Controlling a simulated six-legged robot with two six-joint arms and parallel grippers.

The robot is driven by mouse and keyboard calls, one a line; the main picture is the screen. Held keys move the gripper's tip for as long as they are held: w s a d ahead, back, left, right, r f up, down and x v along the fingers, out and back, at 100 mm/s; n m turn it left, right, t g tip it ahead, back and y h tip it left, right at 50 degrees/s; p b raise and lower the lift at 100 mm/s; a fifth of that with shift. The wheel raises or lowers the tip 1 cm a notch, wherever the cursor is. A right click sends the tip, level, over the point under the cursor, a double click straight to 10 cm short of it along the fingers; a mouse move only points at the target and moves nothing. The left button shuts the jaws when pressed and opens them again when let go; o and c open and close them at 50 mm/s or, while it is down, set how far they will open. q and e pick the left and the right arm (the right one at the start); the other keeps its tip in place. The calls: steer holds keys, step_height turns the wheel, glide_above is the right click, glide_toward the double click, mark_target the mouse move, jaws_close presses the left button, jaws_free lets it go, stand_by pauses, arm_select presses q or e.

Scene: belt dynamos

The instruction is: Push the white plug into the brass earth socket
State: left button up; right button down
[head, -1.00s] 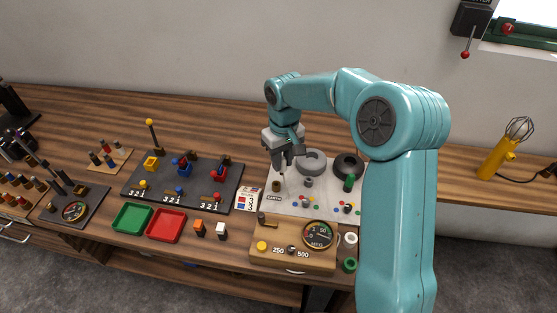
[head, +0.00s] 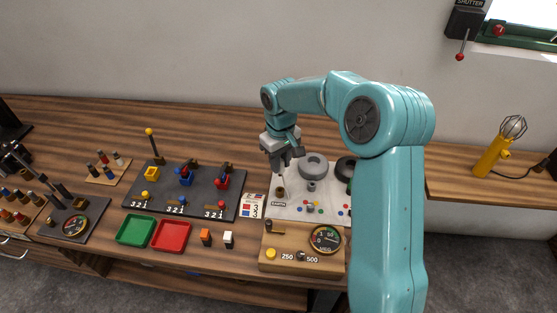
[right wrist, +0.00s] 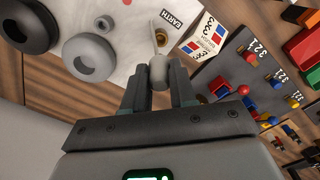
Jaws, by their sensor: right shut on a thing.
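My right gripper (head: 280,168) is shut on the white plug (right wrist: 158,72), whose thin pale pin points away from the fingers in the right wrist view. In the head view the plug (head: 284,180) is a small pale sliver below the fingertips. The brass earth socket (head: 280,191) stands on the pale board beside the EARTH label, just below the plug in the picture. In the right wrist view the socket (right wrist: 161,39) is partly covered by the pin, close to the label. I cannot tell whether the pin touches it. My left gripper is not in view.
The pale board (head: 318,214) carries grey and dark round parts right of the gripper. A wooden box with a gauge (head: 325,239) stands in front. A dark board (head: 165,205) with coloured parts, a green tray (head: 135,230) and a red tray (head: 171,236) lie left.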

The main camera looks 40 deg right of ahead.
steer(key=shift+s+f+b, duration=0.15)
steer(key=shift+f+b, duration=0.4)
steer(key=shift+f, duration=0.25)
steer(key=shift+f+b, duration=1.3)
steer(key=shift+f, duration=0.55)
steer(key=shift+f+b, duration=1.35)
steer(key=shift+f, duration=0.3)
steer(key=c, duration=0.8)
jaws_free()
step_height(320, 180, up, 16)
steer(key=shift+r, duration=0.2)
steer(key=shift+r, duration=0.1)
